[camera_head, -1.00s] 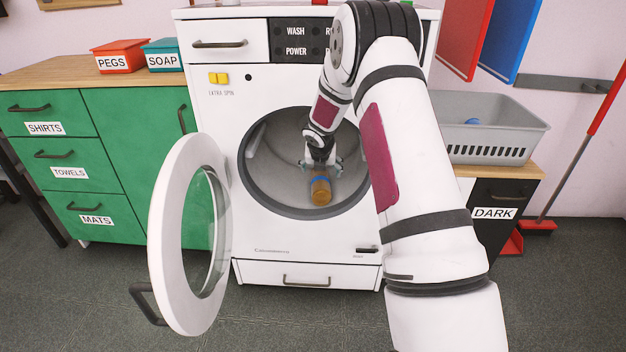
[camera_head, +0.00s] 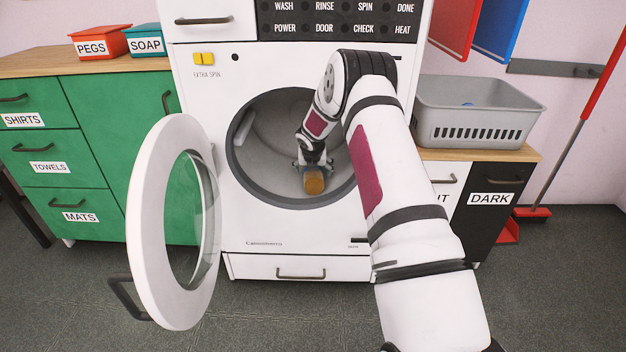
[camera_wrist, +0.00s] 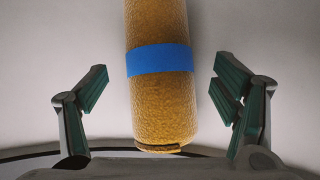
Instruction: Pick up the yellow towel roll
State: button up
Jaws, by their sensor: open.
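The yellow towel roll (camera_head: 314,182) lies inside the washing machine drum (camera_head: 262,150), its round end facing the door opening. In the wrist view the roll (camera_wrist: 162,105) has a blue band (camera_wrist: 160,60) around it and lies lengthwise between the two fingers. My gripper (camera_wrist: 162,88) is open, with a finger on each side of the roll and a gap on both sides. In the head view my gripper (camera_head: 313,168) is inside the drum at the roll, and it partly hides the roll's far part.
The round washer door (camera_head: 145,230) stands open at the left. The drum's dark rim (camera_head: 300,203) surrounds my wrist. Green drawers (camera_head: 50,158) stand left, and a grey basket (camera_head: 480,112) sits on the right counter. A red-handled broom (camera_head: 590,95) leans at the far right.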

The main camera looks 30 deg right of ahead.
jog(key=shift+b+x, duration=0.4)
jog(key=shift+x, duration=0.8)
jog(key=c, duration=1.4)
jog(key=shift+r, duration=0.1)
